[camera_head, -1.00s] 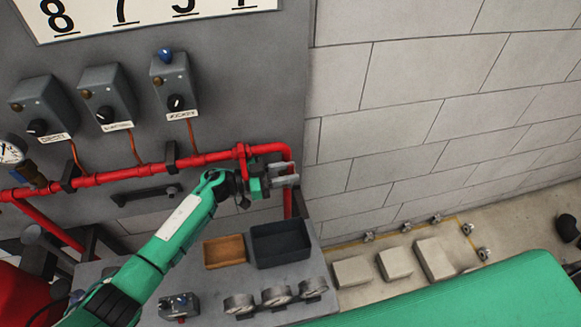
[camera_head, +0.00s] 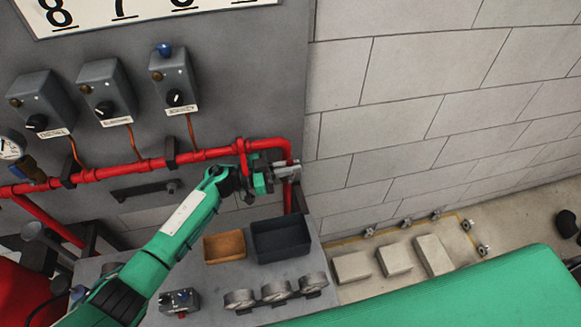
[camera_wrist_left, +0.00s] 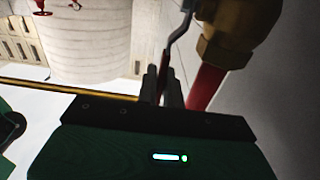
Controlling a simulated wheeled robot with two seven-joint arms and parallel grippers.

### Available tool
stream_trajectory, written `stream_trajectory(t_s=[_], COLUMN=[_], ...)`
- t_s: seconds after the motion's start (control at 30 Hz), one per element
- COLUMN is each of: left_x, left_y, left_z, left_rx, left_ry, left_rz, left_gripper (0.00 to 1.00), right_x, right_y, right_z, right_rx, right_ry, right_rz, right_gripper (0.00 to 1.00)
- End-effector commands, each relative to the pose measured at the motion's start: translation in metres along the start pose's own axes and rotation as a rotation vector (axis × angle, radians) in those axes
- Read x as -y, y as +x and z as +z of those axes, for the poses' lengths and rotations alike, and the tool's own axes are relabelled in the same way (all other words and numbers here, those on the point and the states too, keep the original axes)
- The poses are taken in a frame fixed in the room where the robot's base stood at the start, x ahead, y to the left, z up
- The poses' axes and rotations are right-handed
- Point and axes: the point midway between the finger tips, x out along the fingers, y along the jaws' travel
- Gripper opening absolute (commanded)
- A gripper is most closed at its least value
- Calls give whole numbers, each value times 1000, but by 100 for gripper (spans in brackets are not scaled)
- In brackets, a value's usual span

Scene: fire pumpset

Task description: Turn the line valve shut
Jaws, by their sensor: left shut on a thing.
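The line valve shows in the left wrist view as a brass body (camera_wrist_left: 228,30) on a red pipe, with a bent metal lever (camera_wrist_left: 181,24) whose red grip hangs down. My left gripper (camera_wrist_left: 162,86) is shut on that red grip, which sits between its two fingers. In the head view my left gripper (camera_head: 287,170) is at the right end of the red pipe (camera_head: 130,172), near where it bends down. The gripper and wrist hide most of the valve there. My right gripper is not in view.
Grey control boxes (camera_head: 173,80) hang on the panel above the pipe. A block wall (camera_head: 420,100) stands to the right.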

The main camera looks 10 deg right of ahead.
Motion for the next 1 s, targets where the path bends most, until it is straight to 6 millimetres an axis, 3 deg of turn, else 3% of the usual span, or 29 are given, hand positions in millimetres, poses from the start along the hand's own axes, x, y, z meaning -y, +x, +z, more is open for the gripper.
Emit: stream_trajectory(t_s=[0.1, 0.7, 1.0], left_x=[0, 0, 0], left_y=[-5, -28, -35], left_z=[8, 12, 10], left_rx=[-60, -374, -466], left_ry=[-1, 0, 1], left_rz=[0, 0, 0], left_gripper=[0, 0, 0], right_x=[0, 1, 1], right_y=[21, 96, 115], right_z=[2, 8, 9], right_rx=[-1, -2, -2], right_ry=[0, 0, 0], right_rz=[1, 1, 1], right_gripper=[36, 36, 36])
